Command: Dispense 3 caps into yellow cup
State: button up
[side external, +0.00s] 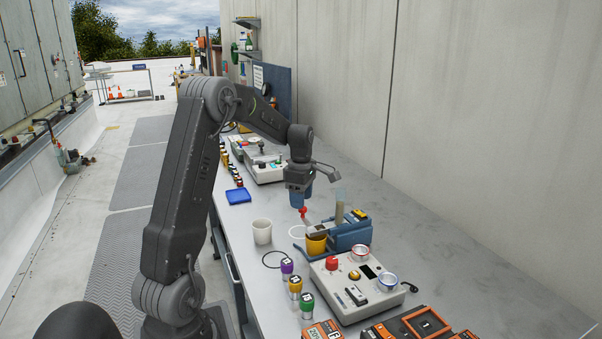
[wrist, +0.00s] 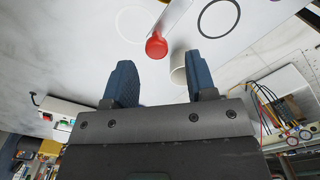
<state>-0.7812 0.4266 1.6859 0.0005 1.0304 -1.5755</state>
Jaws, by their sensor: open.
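The yellow cup (side external: 316,241) stands upright at the blue dispenser (side external: 349,236), under its spout; its inside cannot be seen. A clear upright tube (side external: 339,207) with tan contents rises from the dispenser. A lever with a red knob (side external: 303,211) sticks out above the cup. My gripper (side external: 302,199) points down just above the red knob, its blue fingers open. In the wrist view the red knob (wrist: 156,47) shows beyond and between the fingertips of my gripper (wrist: 158,60), with nothing held. I cannot tell whether a finger touches it.
A white cup (side external: 262,232) stands left of the dispenser; it also shows in the wrist view (wrist: 179,70). A control box (side external: 356,287) with a red button sits in front. A blue tray (side external: 238,196) lies farther back.

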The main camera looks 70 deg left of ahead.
notch_tip(320, 180, up, 11)
dwell(0.3)
jog(key=shift+f, duration=0.1)
dwell(0.4)
jog(key=f, duration=1.3)
jog(key=shift+w+f, duration=0.25)
jog(key=shift+f, duration=0.15)
grip_shut()
